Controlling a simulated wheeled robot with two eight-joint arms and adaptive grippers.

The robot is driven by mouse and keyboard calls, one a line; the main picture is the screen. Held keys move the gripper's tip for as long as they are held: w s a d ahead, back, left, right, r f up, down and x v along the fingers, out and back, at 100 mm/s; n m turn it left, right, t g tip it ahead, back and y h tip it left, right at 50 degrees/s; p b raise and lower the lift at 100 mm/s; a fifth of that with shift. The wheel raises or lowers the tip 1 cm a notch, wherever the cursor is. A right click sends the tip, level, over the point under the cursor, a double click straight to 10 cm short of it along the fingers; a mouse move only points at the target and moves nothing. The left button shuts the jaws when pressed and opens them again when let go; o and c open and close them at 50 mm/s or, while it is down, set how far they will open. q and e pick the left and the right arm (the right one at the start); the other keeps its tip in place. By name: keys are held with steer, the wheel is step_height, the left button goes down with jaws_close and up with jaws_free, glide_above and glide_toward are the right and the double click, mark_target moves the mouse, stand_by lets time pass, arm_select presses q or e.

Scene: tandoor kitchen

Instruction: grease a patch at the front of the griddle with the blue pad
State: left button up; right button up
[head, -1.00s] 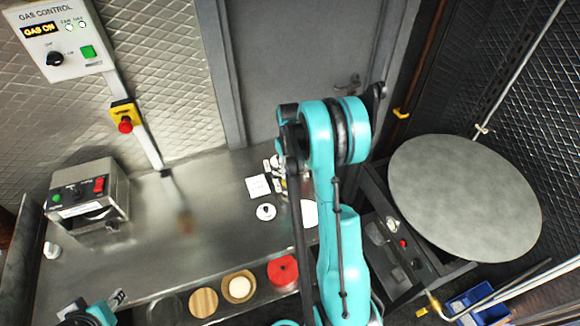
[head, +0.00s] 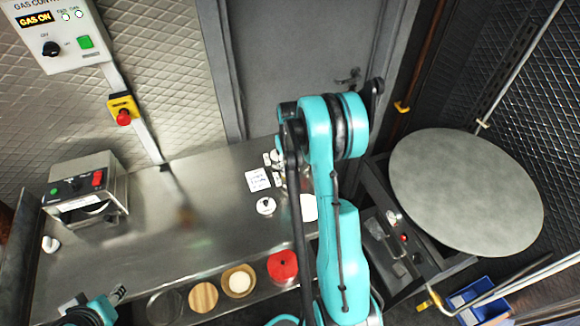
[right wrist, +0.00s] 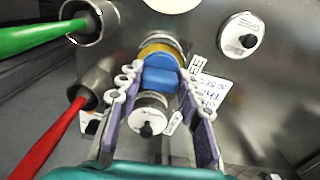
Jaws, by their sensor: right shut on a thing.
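The griddle (head: 465,190) is a large round grey plate at the right of the head view, its top bare. In the right wrist view my right gripper (right wrist: 160,80) is shut on the blue pad (right wrist: 160,72), which sits between its fingertips. A yellow-rimmed round thing (right wrist: 158,48) lies right behind the pad; I cannot tell whether they touch. In the head view my right arm hides most of this gripper, which is over the steel counter, away from the griddle. My left gripper (head: 94,299) is at the bottom left edge, partly cut off.
In the wrist view, green and red handles (right wrist: 45,135) stand in steel cups at the left, close to the fingers. Bowls and a red lid (head: 283,267) line the counter's front. The counter's middle (head: 160,235) is clear.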

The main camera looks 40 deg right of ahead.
mark_target(290, 167)
steer(key=shift+f+b, duration=0.35)
steer(key=shift+f, duration=0.05)
stand_by(1.8)
steer(key=shift+r, duration=0.6)
steer(key=shift+r+p, duration=1.75)
steer(key=shift+r, duration=1.2)
steer(key=shift+f, duration=0.15)
